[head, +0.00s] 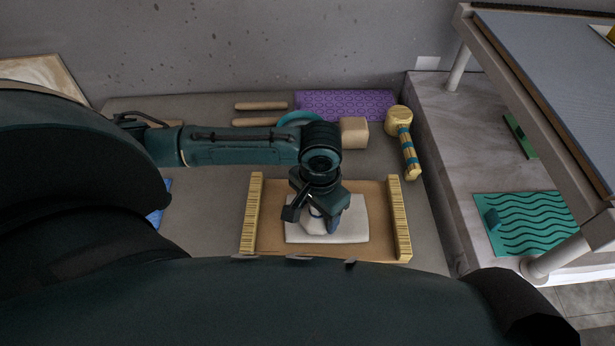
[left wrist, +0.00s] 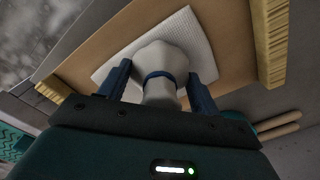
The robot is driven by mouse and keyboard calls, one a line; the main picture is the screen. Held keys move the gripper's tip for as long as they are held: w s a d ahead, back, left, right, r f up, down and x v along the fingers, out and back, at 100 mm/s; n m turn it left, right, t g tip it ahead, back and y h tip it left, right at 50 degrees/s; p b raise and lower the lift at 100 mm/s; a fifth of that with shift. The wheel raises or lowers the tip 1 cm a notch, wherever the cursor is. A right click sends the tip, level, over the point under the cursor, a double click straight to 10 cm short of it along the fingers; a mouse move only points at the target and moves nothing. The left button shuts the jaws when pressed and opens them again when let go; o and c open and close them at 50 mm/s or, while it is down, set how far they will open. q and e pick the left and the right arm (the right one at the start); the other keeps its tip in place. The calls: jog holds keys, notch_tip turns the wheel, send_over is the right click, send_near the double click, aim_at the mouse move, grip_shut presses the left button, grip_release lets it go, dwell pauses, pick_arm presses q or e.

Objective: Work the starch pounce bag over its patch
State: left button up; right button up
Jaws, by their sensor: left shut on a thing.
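The starch pounce bag is a pale cloth bundle with a dark blue band, seen in the left wrist view (left wrist: 165,62) and in the head view (head: 314,224). My left gripper (left wrist: 160,85) is shut on its neck, one blue finger on each side. In the head view, my left gripper (head: 320,212) points down over the white patch (head: 352,228) and partly hides the bag. The patch lies on a brown board (head: 378,200) between two yellow ridged rails. The bag appears at or just over the patch; contact cannot be told. My right gripper is not in view.
Behind the board are a purple mat (head: 365,103), a beige block (head: 354,132), wooden rods (head: 262,106) and a yellow-and-blue mallet (head: 404,140). A teal wavy mat (head: 528,222) lies right, near a raised slanted panel (head: 560,70).

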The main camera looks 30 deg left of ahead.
pick_arm(q)
jog(key=shift+w+d, duration=0.3)
jog(key=shift+d, duration=0.15)
jog(key=shift+w+d, duration=0.45)
jog(key=shift+d, duration=0.2)
jog(key=shift+w+d, duration=0.4)
jog(key=shift+d, duration=0.2)
jog(key=shift+w+d, duration=0.4)
jog(key=shift+d, duration=0.25)
jog(key=shift+w+d, duration=0.4)
jog(key=shift+d, duration=0.2)
jog(key=shift+d, duration=0.15)
jog(key=shift+w+d, duration=0.55)
jog(key=shift+d, duration=0.2)
jog(key=shift+w+a, duration=0.1)
